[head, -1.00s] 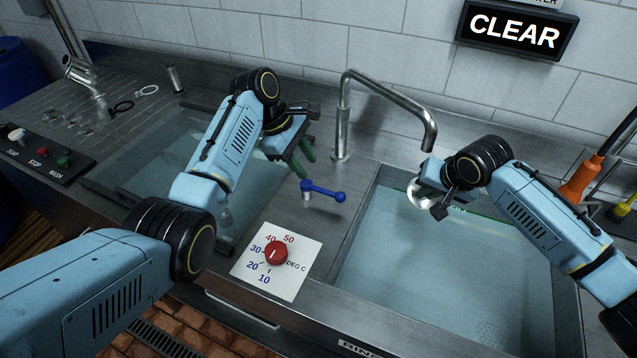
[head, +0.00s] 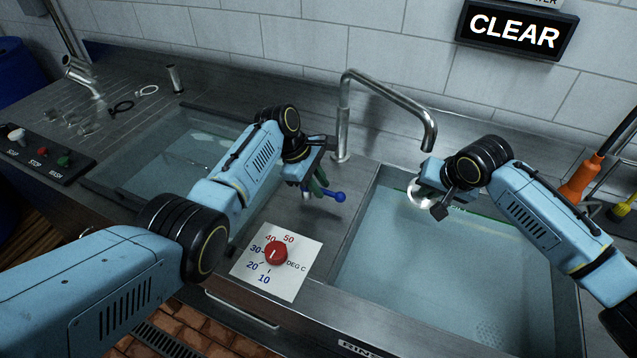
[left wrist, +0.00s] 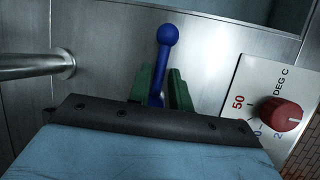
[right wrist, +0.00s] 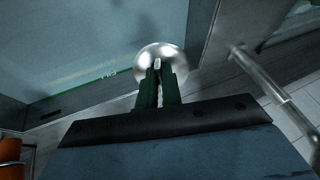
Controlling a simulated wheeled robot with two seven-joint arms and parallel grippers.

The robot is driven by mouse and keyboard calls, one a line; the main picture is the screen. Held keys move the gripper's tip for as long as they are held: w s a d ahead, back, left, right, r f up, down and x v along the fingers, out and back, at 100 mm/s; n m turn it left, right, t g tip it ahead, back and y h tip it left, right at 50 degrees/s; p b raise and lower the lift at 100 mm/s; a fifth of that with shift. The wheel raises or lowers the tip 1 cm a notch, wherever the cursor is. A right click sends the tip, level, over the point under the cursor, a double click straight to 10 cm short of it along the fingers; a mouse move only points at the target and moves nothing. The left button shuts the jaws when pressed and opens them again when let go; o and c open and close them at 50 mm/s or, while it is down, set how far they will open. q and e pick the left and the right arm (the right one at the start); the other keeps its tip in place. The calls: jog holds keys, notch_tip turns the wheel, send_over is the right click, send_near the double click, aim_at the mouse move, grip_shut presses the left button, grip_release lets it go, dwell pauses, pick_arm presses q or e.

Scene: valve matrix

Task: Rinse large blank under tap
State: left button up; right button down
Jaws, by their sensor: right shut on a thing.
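The large blank, a clear round disc (head: 414,194), is held by my right gripper (head: 430,197) below the tap spout, above the right basin's back edge. In the right wrist view the disc (right wrist: 150,57) sits between the closed green fingers (right wrist: 158,85). The steel tap (head: 345,115) arches over the right basin, and no water shows from its spout. The blue tap lever (head: 339,197) points right. My left gripper (head: 319,187) is open with its fingers on either side of the lever. In the left wrist view the lever (left wrist: 164,55) stands between the fingers (left wrist: 161,90), with small gaps.
A red temperature knob (head: 276,253) on a white dial plate stands in front of the lever. The right basin (head: 440,290) holds water. A left basin (head: 150,170) lies beyond my left arm. A lit CLEAR sign (head: 516,30) hangs on the wall.

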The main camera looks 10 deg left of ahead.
pick_arm(q)
grip_shut()
jog(key=shift+s+a+m+g, duration=0.15)
jog(key=shift+s+m+g, duration=0.15)
jog(key=shift+m, duration=0.55)
jog(key=shift+s+a+m+g, duration=0.15)
jog(key=shift+m+g, duration=0.15)
jog(key=shift+m, duration=0.55)
jog(key=shift+o, duration=1.8)
grip_release()
jog(key=v, duration=1.2)
jog(key=shift+w, duration=0.1)
